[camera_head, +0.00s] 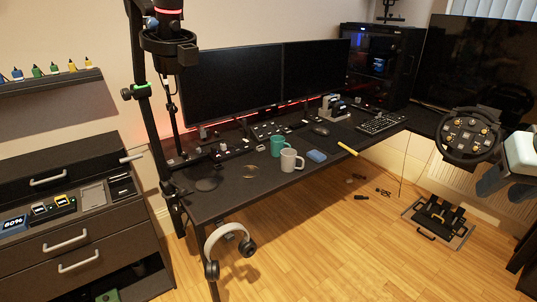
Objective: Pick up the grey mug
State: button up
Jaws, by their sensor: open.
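The grey mug (289,161) is pale and stands upright near the front edge of the black desk, its handle on the right. A teal mug (277,146) stands close behind it to the left. My gripper (505,188) is at the right edge of the view, partly cut off, with a white body and dark grey fingers. It is open, far to the right of the grey mug, and I see nothing between its fingers.
A racing wheel (468,137) stands near my gripper. Headphones (229,242) hang at the desk's front. The wooden floor (330,240) before it is mostly clear.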

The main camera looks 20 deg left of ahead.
aim_at(292, 162)
jog(key=u, duration=0.4)
jog(key=i, duration=1.05)
jog(key=u, duration=1.1)
jog(key=i, duration=1)
jog(key=u, duration=0.4)
jog(key=k, duration=0.95)
jog(key=u, duration=0.2)
jog(key=i, duration=0.95)
jog(key=z, duration=0.1)
